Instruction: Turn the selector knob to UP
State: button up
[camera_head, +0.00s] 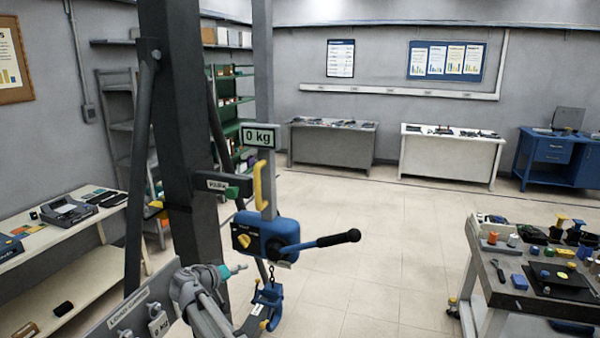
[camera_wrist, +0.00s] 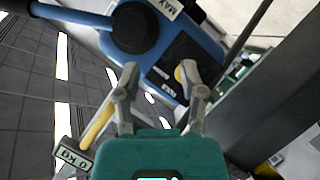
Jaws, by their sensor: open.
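The selector knob (camera_head: 243,240) is a small yellow knob on the face of the blue hoist body (camera_head: 275,232). In the wrist view the yellow knob (camera_wrist: 180,76) shows beside a dark label plate on the blue body (camera_wrist: 198,35); my right-hand finger partly overlaps it. The label text is too small to read surely, so I cannot tell the knob's setting. My gripper (camera_wrist: 160,76) is open, its fingertips spread in front of the plate. The knob appears near the right-hand fingertip; I cannot tell whether they touch. In the head view my gripper is at the lower left of the hoist.
A black-gripped lever (camera_head: 325,241) sticks out right from the hoist. A yellow handle (camera_head: 258,187) and a "0 kg" display (camera_head: 260,136) are above it. A blue hook block (camera_head: 268,303) hangs below. A cluttered workbench (camera_head: 480,262) stands at right; the middle floor is clear.

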jog(key=s+d+f+g+y+b, duration=0.1)
jog(key=s+d+f+g, duration=0.2)
jog(key=d, duration=0.5)
jog(key=s+d+f+m+g+b, duration=0.1)
jog(key=s+d+f+g, duration=0.1)
jog(key=d+f, duration=0.45)
jog(key=s+d+f+g+y+b, duration=0.1)
jog(key=s+d+f+g+b, duration=0.15)
jog(key=d, duration=0.75)
jog(key=s+d+f+g+y+b, duration=0.1)
jog(key=s+d+f+g+y, duration=0.1)
jog(key=s+d, duration=0.3)
jog(key=s+d+f+g+y+b, duration=0.1)
jog(key=s+d+f+y, duration=0.3)
jog(key=s, duration=0.6)
jog(key=shift+s+d+f+m+g, duration=0.15)
jog(key=shift+d+f+m+g, duration=0.3)
jog(key=shift+d, duration=0.6)
